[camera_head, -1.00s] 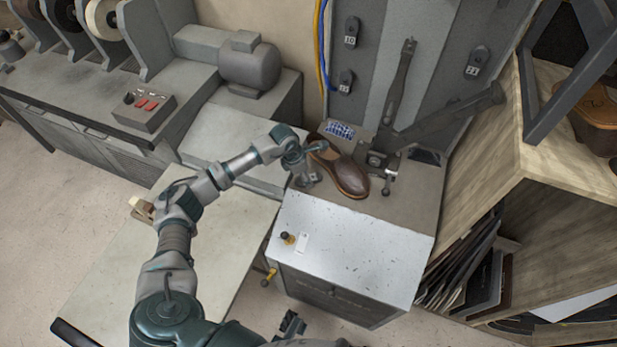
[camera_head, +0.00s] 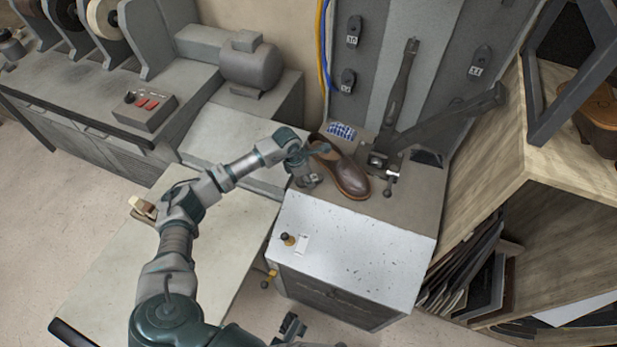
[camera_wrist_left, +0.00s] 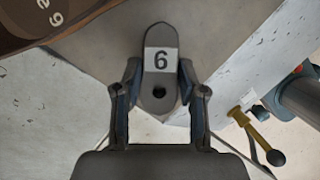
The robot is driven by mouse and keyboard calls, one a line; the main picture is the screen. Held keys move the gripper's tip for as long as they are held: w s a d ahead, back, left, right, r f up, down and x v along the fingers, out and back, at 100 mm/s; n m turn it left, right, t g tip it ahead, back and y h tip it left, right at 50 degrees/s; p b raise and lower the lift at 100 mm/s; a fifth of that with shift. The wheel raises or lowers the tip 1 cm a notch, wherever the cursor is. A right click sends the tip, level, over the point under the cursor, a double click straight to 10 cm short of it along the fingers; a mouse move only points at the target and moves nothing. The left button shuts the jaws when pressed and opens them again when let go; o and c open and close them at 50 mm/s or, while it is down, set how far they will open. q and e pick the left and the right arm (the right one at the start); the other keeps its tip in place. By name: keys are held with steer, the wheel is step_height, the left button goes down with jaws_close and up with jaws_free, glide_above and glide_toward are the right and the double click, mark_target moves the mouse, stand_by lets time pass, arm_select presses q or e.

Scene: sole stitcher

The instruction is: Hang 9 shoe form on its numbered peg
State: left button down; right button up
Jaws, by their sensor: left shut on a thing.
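In the left wrist view a grey rounded shoe form (camera_wrist_left: 160,95) with a hole and a white label sits between the fingers of my left gripper (camera_wrist_left: 158,75). The label reads 6 in that view, or 9 the other way up. The gripper is shut on the form. In the head view my left gripper (camera_head: 309,181) is beside the brown shoe, over the grey cabinet top, and the form is hard to make out. Dark numbered pegs are on the back panel: one marked 10 (camera_head: 354,28), one below it (camera_head: 348,80) with an unclear number, and one apparently marked 11 (camera_head: 481,58). A dark part at the bottom edge may be my right gripper (camera_head: 291,327).
The brown shoe (camera_head: 342,170) stands right of the gripper, near a blue-patterned patch (camera_head: 341,131). A lever machine (camera_head: 393,150) rises behind it, its dark arm slanting up right before the panel. A wooden shelf (camera_head: 535,150) borders the right. The white cabinet top (camera_head: 350,245) is mostly clear.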

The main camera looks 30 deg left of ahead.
arm_select(q)
steer(key=shift+f, duration=0.1)
stand_by(0.4)
steer(key=shift+r+p, duration=1.25)
steer(key=shift+r, duration=0.85)
arm_select(e)
steer(key=r, duration=0.3)
steer(key=shift+w, duration=0.25)
arm_select(q)
steer(key=shift+s+r+p, duration=0.3)
steer(key=shift+r+p, duration=0.3)
steer(key=shift+s+r+p, duration=0.85)
steer(key=shift+r+p, duration=0.1)
steer(key=shift+p, duration=0.2)
steer(key=shift+s+d+r+p, duration=0.15)
steer(key=shift+s+r+p, duration=1.25)
steer(key=shift+p, duration=0.2)
arm_select(e)
step_height(320, 180, up, 8)
steer(key=w, duration=0.1)
steer(key=shift+f+t, duration=0.25)
steer(key=shift+t, duration=0.05)
steer(key=shift+w+f, duration=0.1)
